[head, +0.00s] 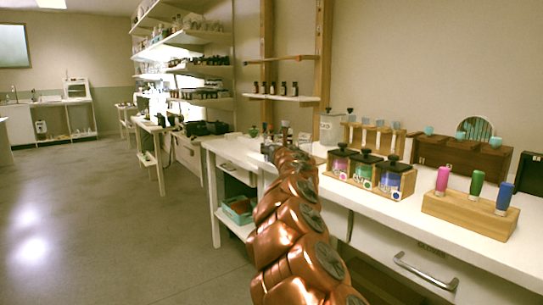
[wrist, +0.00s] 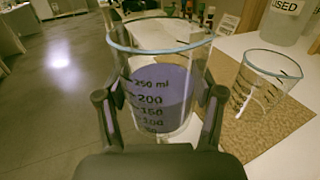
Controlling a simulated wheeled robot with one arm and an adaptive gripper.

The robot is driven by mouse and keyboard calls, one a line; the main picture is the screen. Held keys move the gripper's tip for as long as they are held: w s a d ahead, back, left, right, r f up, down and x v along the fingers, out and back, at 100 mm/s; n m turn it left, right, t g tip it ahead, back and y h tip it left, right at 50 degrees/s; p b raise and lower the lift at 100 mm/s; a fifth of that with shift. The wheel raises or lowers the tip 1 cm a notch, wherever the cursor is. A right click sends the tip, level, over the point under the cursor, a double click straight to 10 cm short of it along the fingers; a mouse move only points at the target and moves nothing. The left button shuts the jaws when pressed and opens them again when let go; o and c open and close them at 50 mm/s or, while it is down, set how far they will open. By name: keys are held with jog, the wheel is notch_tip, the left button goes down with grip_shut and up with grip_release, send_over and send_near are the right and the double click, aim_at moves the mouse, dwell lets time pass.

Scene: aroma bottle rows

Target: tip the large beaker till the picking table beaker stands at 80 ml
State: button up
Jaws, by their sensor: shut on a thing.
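My gripper (wrist: 160,98) is shut on the large beaker (wrist: 160,58), with one finger on each side of its glass. The beaker is clear, with a bluish rim and black marks up to 250 ml. It holds purple liquid (wrist: 172,84) whose surface shows near or a little above the 250 mark. The beaker looks nearly upright. A smaller clear beaker (wrist: 268,82) stands apart to its right; no liquid shows in it, and its marks are too small to read. In the head view my copper arm hides my gripper, and I cannot make out either beaker there.
A brown mat (wrist: 258,128) lies under the smaller beaker on the white table. A jar marked USED (wrist: 286,18) stands behind it. In the head view, a rack of black-lidded jars (head: 366,170) and a wooden vial stand (head: 468,212) are right of my arm. Open floor (head: 110,220) is left.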

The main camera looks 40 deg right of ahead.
jog(key=shift+w+a+r+p, duration=0.1)
jog(key=shift+a+p, duration=0.05)
jog(key=shift+p, duration=0.15)
jog(key=shift+s+d+r+m+y+p, duration=0.15)
jog(key=shift+d+m+p, duration=0.5)
jog(key=shift+p, duration=0.85)
jog(key=shift+s+d+r+m+y+p, duration=0.1)
jog(key=shift+d+m+p, duration=0.1)
jog(key=shift+m+p, duration=1.05)
jog(key=shift+s+d+r+m+y+p, duration=0.15)
jog(key=shift+d+m+p, duration=0.35)
jog(key=shift+p, duration=1.3)
dwell(3.2)
